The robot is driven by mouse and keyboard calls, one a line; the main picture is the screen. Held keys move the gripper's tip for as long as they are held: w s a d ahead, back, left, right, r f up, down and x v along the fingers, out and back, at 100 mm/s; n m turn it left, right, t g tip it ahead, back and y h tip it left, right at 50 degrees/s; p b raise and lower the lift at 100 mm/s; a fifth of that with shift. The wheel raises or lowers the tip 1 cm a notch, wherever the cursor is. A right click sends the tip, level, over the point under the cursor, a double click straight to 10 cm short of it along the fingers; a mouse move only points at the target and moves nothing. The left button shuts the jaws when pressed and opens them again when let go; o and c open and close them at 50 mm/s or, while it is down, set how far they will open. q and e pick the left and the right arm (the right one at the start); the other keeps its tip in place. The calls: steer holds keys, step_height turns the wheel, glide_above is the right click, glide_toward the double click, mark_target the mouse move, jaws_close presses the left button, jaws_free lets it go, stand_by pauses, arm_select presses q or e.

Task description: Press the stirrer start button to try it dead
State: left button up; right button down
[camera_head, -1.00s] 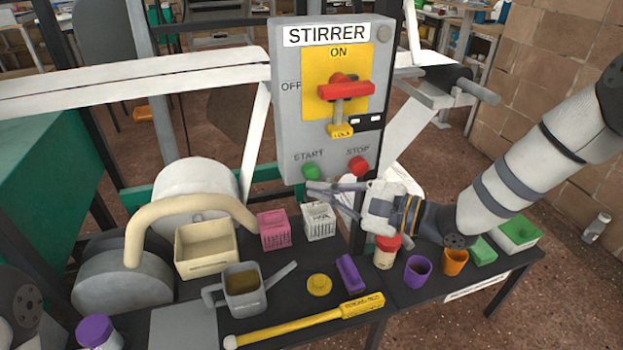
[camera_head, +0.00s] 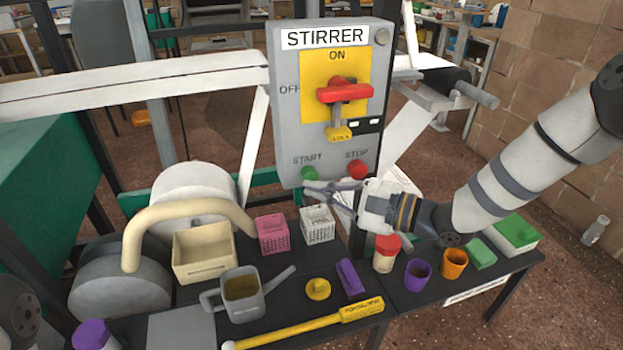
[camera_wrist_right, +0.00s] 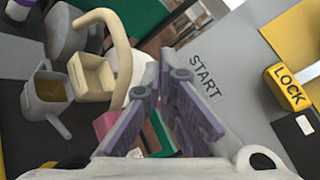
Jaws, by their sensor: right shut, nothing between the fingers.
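The grey STIRRER panel (camera_head: 290,130) stands upright behind the table. Its green start button (camera_head: 309,173) is at the lower left, under the START label, and the red stop button (camera_head: 357,169) is to its right. The red switch handle (camera_head: 344,93) lies across the yellow plate, with a yellow LOCK tag (camera_head: 339,134) below it. My right gripper (camera_head: 306,188) is shut and empty, its tips just below the start button; contact cannot be told. In the wrist view the fingers (camera_wrist_right: 165,75) are beside the START lettering. My left gripper is out of view.
Below the panel, the black table holds a white basket (camera_head: 318,225), a pink basket (camera_head: 273,234), a cream bin (camera_head: 204,255), a grey can (camera_head: 243,295) and a red-lidded jar (camera_head: 386,253). A yellow-handled tool (camera_head: 300,327) lies along the front.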

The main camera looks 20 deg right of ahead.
stand_by(0.6)
steer(key=shift+w, duration=0.4)
steer(key=shift+w, duration=0.5)
stand_by(0.5)
stand_by(0.3)
steer(key=shift+s, duration=0.9)
